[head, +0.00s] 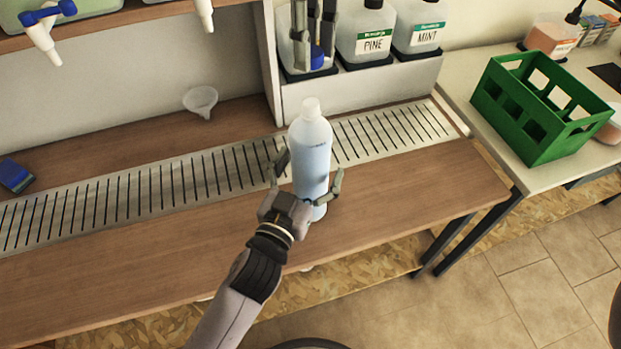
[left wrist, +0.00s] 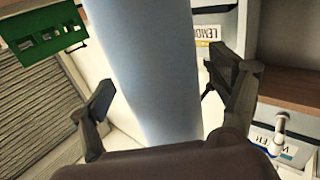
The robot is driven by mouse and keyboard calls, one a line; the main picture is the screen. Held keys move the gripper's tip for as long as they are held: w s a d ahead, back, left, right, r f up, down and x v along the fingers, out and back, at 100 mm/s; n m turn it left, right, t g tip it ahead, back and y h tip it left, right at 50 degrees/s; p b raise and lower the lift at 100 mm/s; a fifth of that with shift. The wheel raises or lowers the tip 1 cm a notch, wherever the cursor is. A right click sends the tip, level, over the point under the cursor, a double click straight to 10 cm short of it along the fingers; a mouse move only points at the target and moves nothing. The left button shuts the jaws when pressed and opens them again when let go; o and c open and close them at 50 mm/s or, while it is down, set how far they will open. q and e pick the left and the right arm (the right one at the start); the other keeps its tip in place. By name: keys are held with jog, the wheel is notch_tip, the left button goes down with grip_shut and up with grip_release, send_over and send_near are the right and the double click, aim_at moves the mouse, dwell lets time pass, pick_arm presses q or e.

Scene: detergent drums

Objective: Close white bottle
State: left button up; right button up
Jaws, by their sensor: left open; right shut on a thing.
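A white, bluish bottle (head: 311,155) with a pale neck and top stands upright on the wooden bench at the front edge of the slotted metal strip. My left gripper (head: 308,176) is open, its fingers on both sides of the bottle with small gaps. In the left wrist view the bottle (left wrist: 155,70) fills the middle between the spread fingers. My right gripper (head: 315,48) points down at the top of the head view, in front of the jugs. It is shut on a small blue piece (head: 317,57), perhaps a cap. Its arm is out of view.
Jugs labelled PINE (head: 370,35) and MINT (head: 418,28) stand in a rack behind. A green crate (head: 535,115) is on the side table at right. A funnel (head: 201,100) and a blue item (head: 15,176) lie left. White taps (head: 42,40) hang above.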

pick_arm(q)
jog(key=shift+c, duration=0.6)
jog(key=c, duration=1.7)
jog(key=shift+o, duration=0.2)
pick_arm(e)
jog(key=shift+f, duration=2.5)
jog(key=shift+f, duration=0.9)
jog(key=shift+f, duration=0.55)
